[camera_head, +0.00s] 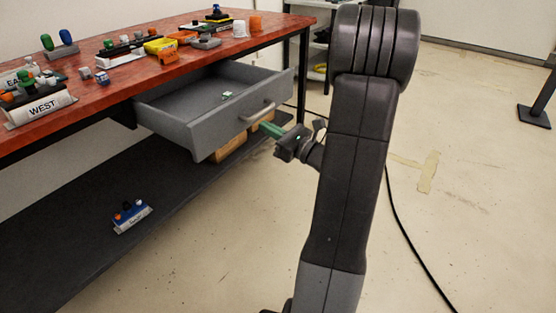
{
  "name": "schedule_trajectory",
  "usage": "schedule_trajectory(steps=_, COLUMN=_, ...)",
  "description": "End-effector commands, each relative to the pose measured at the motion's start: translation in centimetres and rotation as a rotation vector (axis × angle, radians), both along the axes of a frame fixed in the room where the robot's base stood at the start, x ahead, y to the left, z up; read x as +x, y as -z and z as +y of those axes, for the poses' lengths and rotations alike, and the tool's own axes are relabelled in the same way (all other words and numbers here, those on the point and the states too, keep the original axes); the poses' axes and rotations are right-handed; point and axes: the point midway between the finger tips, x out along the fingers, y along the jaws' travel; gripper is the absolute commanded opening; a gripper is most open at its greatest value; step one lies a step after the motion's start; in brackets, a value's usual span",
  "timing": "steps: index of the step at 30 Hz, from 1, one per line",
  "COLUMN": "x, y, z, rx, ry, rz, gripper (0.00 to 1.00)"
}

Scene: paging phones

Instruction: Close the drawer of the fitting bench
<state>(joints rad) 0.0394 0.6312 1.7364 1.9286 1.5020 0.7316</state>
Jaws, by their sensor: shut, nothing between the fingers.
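The grey drawer (170,99) of the fitting bench (133,78) is pulled out from under the red top. A small pale item (227,95) lies inside it. Its front panel faces my arm and carries a curved light handle (258,111). My gripper (266,129), with green fingers, is shut and empty. In the picture its tips are just below and right of the handle, close to the drawer front. I cannot tell whether they touch it. My own arm hides part of the floor to the right.
On the bench top stand a "WEST" rack (40,108), a yellow bin (160,45) and several small parts. A dark lower shelf (60,225) holds a blue rack (132,216), and wooden boxes (231,146) sit below the drawer. A cable (402,232) crosses the open floor at right.

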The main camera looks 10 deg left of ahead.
Motion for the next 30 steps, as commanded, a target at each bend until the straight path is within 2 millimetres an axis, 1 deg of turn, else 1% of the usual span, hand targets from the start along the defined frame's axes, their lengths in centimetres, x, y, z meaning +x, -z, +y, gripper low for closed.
schedule_trajectory(steps=1, x=0.2, y=0.0, z=0.6, rx=0.000, ry=-0.002, rz=-0.003, gripper=0.00)
schedule_trajectory(steps=3, x=0.4, y=-0.1, z=1.2, rx=-0.001, ry=-0.003, rz=-0.002, gripper=0.00)
schedule_trajectory(steps=6, x=0.6, y=-0.3, z=1.6, rx=0.000, ry=-0.001, rz=-0.001, gripper=0.00)
schedule_trajectory(steps=18, x=0.7, y=-0.4, z=1.8, rx=0.000, ry=0.000, rz=0.000, gripper=0.00)
schedule_trajectory(steps=22, x=0.8, y=-0.4, z=2.2, rx=0.000, ry=-0.001, rz=0.000, gripper=0.00)
schedule_trajectory(steps=26, x=1.2, y=-0.4, z=3.5, rx=-0.001, ry=-0.002, rz=0.000, gripper=0.00)
schedule_trajectory(steps=29, x=1.8, y=-0.5, z=5.1, rx=0.000, ry=-0.004, rz=-0.001, gripper=0.00)
schedule_trajectory(steps=30, x=2.0, y=-0.5, z=5.9, rx=-0.001, ry=-0.005, rz=0.000, gripper=0.00)
